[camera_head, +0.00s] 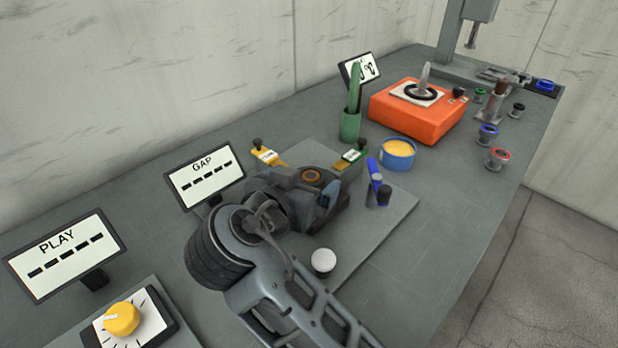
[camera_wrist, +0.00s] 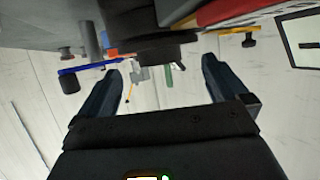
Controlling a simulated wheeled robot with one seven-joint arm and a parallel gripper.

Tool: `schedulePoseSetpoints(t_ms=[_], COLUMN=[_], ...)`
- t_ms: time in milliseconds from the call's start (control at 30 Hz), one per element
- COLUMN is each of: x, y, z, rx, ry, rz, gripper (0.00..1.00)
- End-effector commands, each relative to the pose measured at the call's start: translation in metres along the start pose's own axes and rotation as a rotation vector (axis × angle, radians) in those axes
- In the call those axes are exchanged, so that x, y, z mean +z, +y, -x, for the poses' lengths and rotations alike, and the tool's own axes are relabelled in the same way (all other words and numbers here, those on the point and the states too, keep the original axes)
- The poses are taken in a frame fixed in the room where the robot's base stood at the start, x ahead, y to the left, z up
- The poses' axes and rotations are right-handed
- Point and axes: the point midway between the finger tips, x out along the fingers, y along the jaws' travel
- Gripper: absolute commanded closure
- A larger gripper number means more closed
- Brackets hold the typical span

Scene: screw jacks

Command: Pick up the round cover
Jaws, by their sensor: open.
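A small white round piece (camera_head: 323,261) lies on the grey plate in the head view, just right of my arm; it may be the round cover, but I cannot tell for sure. My gripper (camera_wrist: 160,78) is open in the wrist view, with its two dark fingers apart and nothing clearly held. A dark round body (camera_wrist: 148,46) shows ahead of and between the fingers, partly cut by the top edge. In the head view my gripper is beside a dark jack-like device with an orange ring (camera_head: 312,176) on top. My arm hides part of that device.
Behind are a green cup (camera_head: 350,125), a yellow-filled blue bowl (camera_head: 398,154) and an orange heater (camera_head: 415,110). GAP (camera_head: 204,175) and PLAY (camera_head: 64,256) displays stand left. The plate's front right is clear.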

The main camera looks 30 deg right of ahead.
Motion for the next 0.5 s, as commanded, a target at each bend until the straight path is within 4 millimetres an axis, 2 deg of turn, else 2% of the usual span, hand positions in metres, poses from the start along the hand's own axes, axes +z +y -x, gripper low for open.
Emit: schedulePoseSetpoints(t_ms=[300, 500], x=[-0.001, 0.0], y=[-0.001, -0.001], z=[-0.041, -0.045], rx=[0.001, -0.001], ry=[0.0, 0.0], rz=[0.0, -0.001], gripper=[0.0, 0.0])
